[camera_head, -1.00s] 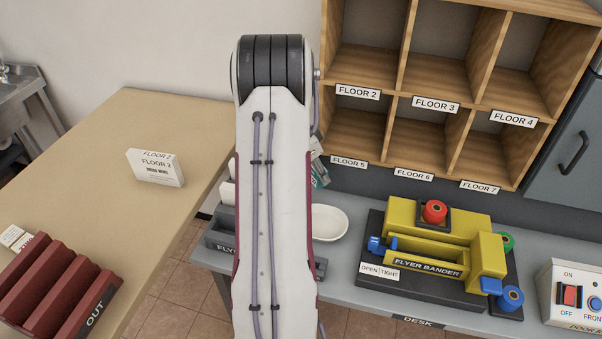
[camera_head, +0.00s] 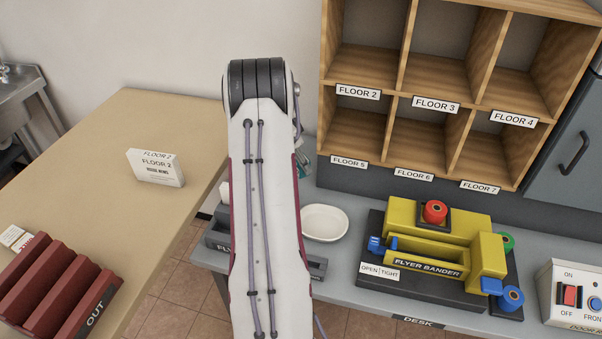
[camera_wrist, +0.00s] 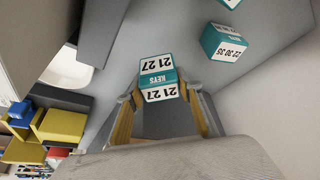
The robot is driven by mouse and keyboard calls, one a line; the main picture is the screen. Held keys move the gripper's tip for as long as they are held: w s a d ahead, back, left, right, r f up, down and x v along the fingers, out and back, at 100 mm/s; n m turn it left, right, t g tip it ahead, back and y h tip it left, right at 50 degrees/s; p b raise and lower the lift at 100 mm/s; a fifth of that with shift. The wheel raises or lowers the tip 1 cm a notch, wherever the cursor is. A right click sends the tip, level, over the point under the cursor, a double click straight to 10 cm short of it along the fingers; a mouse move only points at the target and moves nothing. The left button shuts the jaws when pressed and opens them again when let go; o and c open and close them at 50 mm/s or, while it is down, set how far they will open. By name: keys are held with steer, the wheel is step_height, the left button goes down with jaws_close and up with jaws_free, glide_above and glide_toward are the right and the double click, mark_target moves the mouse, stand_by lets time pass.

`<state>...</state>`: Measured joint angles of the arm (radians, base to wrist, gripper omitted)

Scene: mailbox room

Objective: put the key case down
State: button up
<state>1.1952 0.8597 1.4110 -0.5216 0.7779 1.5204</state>
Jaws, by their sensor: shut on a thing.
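A teal and white key case (camera_wrist: 158,78) labelled "21 27" and "KEYS" is between the fingers of my gripper (camera_wrist: 163,93) in the wrist view. My gripper is shut on it. The grey desk surface shows behind the case; I cannot tell whether the case touches it.
A white dish (camera_head: 325,223) lies on the desk (camera_head: 360,312) right of my arm. The yellow flyer bander (camera_head: 430,262) and a switch box (camera_head: 575,297) stand further right. Wooden floor pigeonholes (camera_head: 388,130) rise behind. A grey tray (camera_head: 318,268) is partly hidden by my arm.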

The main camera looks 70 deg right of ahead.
mark_target(301, 173)
steer(key=shift+f, duration=0.2)
steer(key=shift+f, duration=2.3)
steer(key=shift+f, duration=0.15)
steer(key=o, duration=1.2)
steer(key=shift+o, duration=0.2)
steer(key=v, duration=1.2)
steer(key=shift+r, duration=0.2)
